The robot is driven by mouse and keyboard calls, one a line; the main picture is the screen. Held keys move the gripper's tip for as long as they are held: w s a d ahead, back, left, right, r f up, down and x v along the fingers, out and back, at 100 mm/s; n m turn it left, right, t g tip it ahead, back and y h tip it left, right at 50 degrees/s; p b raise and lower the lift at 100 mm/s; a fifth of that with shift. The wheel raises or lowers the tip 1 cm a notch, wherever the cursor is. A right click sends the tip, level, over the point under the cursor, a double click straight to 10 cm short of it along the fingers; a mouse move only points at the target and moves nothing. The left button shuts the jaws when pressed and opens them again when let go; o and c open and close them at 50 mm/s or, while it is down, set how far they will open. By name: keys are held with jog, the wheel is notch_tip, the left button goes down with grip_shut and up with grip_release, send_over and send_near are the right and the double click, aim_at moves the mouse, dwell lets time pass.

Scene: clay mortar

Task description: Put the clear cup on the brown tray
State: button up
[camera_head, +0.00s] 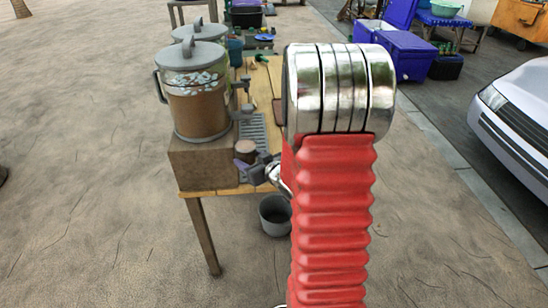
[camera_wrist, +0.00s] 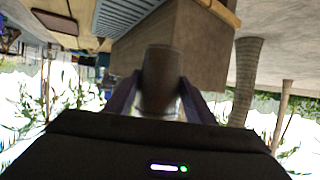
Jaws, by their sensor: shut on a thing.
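My gripper (camera_head: 256,168) is shut on the clear cup (camera_head: 245,149), which looks brown inside, at the front end of the wooden table. The wrist view shows the cup (camera_wrist: 162,80) between the two fingers of my gripper (camera_wrist: 160,100). In the head view the cup is in front of the wooden block and the slatted grille; I cannot tell whether it touches the table. A brown flat surface, likely the brown tray (camera_head: 277,110), shows on the table behind the cup, mostly hidden by my red arm.
Two lidded drink dispensers stand at the left, the nearer one (camera_head: 198,100) on a wooden block (camera_head: 203,166) with its tap facing right. A grey slatted grille (camera_head: 252,132) lies beside it. A grey bucket (camera_head: 274,214) is on the ground below. Small items sit farther back.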

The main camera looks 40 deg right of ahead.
jog(key=w+a+r, duration=0.2)
jog(key=w+a, duration=0.1)
jog(key=a, duration=1)
jog(key=w+a+r+n+y, duration=0.1)
jog(key=w+a, duration=0.3)
jog(key=a, duration=0.9)
jog(key=shift+r, duration=0.7)
jog(key=shift+a, duration=0.1)
